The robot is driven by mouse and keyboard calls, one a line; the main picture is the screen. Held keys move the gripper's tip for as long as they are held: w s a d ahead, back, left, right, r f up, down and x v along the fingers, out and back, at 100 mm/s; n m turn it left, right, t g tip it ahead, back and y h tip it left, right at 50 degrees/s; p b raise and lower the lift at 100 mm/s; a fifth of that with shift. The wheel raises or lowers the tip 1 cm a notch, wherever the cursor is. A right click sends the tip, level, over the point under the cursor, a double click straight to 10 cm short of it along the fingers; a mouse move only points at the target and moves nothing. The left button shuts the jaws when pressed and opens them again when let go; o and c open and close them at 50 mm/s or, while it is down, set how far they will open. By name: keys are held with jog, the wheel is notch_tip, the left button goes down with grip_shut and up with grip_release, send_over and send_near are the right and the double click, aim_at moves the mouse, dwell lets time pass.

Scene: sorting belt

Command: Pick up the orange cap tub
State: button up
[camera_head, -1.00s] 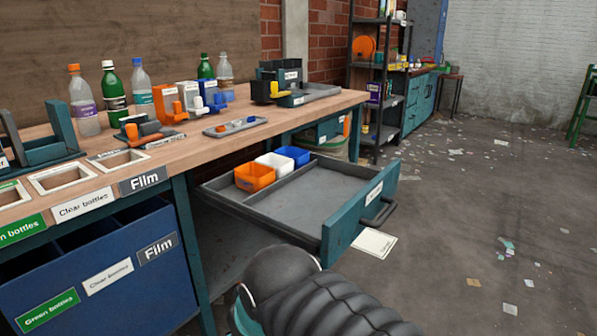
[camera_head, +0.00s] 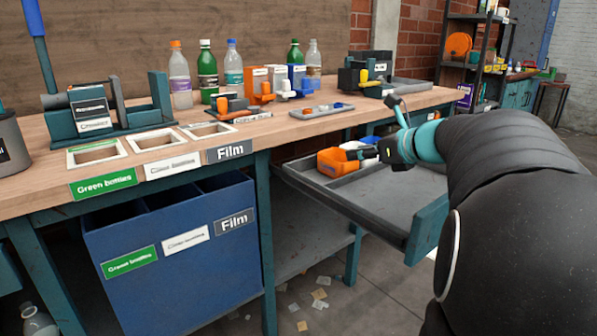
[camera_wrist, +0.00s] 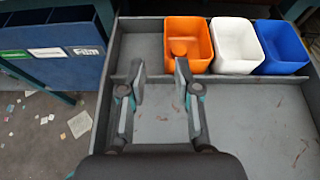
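The orange cap tub (camera_head: 334,166) is an open-topped orange box in the pulled-out drawer. In the wrist view the orange tub (camera_wrist: 204,42) sits at the far end of the drawer, left of a white tub, with a small round orange thing inside. My gripper (camera_wrist: 160,78) is open and empty, its two fingers spread over the drawer, short of the tub and slightly left of it. In the head view my gripper (camera_head: 368,153) is just right of the tub and partly covers the tubs behind.
A white tub (camera_wrist: 236,45) and a blue tub (camera_wrist: 282,47) stand right of the orange one. The drawer (camera_wrist: 230,115) has a raised divider (camera_wrist: 230,80) between fingers and tubs. A blue bin (camera_head: 180,240) stands left. The near drawer floor is clear.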

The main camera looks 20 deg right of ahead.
aim_at(325, 157)
jog(key=x, duration=0.8)
jog(key=shift+w+d+r+b, duration=0.1)
jog(key=shift+w+d+b, duration=0.15)
jog(key=shift+b, duration=0.15)
jog(key=shift+b+x, duration=0.4)
jog(key=shift+x, duration=2.4)
jog(key=shift+s+d, duration=0.1)
jog(key=shift+d, duration=0.05)
grip_shut()
